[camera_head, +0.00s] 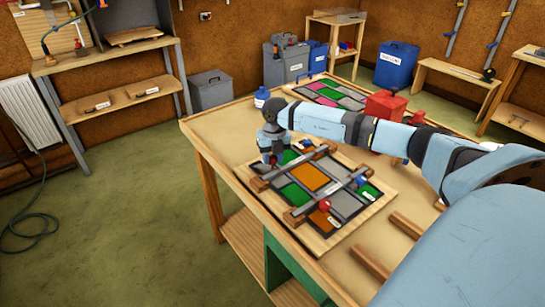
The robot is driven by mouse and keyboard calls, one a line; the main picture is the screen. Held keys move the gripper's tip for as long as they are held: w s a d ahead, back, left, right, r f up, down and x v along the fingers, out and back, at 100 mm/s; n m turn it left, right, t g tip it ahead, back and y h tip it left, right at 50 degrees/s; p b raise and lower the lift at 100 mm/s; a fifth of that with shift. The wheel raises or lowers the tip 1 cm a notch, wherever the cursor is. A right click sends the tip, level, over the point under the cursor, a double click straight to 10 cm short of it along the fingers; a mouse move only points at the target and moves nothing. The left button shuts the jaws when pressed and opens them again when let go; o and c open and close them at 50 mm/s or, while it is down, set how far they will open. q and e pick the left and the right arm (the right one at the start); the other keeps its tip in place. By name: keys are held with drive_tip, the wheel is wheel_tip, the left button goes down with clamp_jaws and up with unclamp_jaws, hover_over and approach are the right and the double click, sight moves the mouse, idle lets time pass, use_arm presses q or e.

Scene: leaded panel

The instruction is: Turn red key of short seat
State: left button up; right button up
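The leaded panel (312,177) lies on a wooden board (384,200) on the workbench, with orange, green and grey panes between dark bars. A red key (325,205) stands at its near edge, clear of my gripper. Blue keys stand at the right (361,181) and at the far side (306,143). My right gripper (272,158) points down over the panel's far left corner. A small bit of red shows at its fingertips; whether the fingers are closed on it is too small to tell. My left gripper is not in view.
A second panel with pink and green panes (328,94) lies at the back of the bench. A red box (386,106) stands behind my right arm, and a small bottle (262,97) at the far left edge. Wooden strips (370,263) lie at the right.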

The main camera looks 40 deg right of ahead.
drive_tip(key=shift+c, duration=0.7)
drive_tip(key=shift+n, duration=0.3)
